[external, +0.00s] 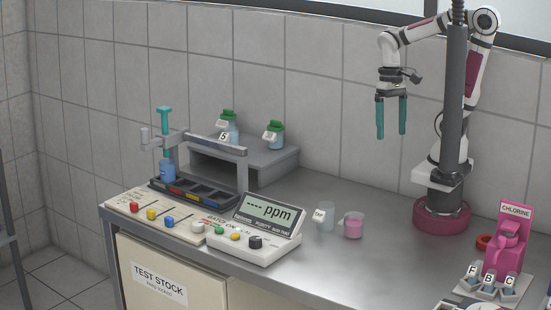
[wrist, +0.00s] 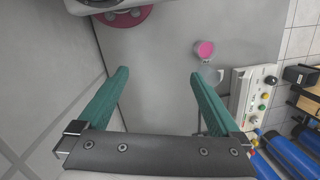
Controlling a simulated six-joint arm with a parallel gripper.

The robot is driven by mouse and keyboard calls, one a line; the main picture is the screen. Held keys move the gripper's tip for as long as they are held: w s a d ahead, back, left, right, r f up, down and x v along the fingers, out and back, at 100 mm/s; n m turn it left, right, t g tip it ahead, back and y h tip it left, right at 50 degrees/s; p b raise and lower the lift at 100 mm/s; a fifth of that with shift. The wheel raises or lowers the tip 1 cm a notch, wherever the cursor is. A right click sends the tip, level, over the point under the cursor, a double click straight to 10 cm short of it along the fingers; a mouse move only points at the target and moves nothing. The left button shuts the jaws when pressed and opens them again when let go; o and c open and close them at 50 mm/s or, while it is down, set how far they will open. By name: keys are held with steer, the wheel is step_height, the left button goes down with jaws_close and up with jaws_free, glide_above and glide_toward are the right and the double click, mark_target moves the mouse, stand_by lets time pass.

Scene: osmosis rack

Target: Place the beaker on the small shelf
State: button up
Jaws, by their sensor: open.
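A small beaker with pink liquid (external: 353,226) stands upright on the grey bench, right of the meter. It also shows in the wrist view (wrist: 204,50), beyond the right fingertip. A clear container with a white label (external: 326,218) stands just left of it. The small shelf (external: 283,159) is a raised grey step against the back wall, carrying bottles with green caps. My gripper (external: 391,136) is open and empty, with teal fingers pointing down, high above the bench and apart from the beaker. Its spread fingers also show in the wrist view (wrist: 158,74).
A white meter (external: 262,228) reading "---- ppm" stands left of the beaker. A dark rack (external: 200,190) with a raised bar stands before the shelf. A pink chlorine dispenser (external: 508,245) with small cups is at the right.

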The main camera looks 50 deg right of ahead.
steer(key=w+a+f+n+g+h, duration=0.1)
steer(key=w+a+n+g+h, duration=0.1)
steer(key=w+a+n, duration=0.45)
steer(key=n+h, duration=0.3)
steer(key=n, duration=0.5)
glide_toward(354, 218)
steer(key=shift+m+t, duration=0.3)
steer(key=shift+m, duration=0.05)
steer(key=s+f, duration=0.1)
steer(key=f, duration=0.1)
steer(key=s+f, duration=0.1)
steer(key=f, duration=0.2)
steer(key=s+d+f, duration=0.1)
steer(key=f, duration=0.2)
steer(key=shift+s+d, duration=0.1)
steer(key=shift+s, duration=0.25)
steer(key=shift+r, duration=0.1)
jaws_close()
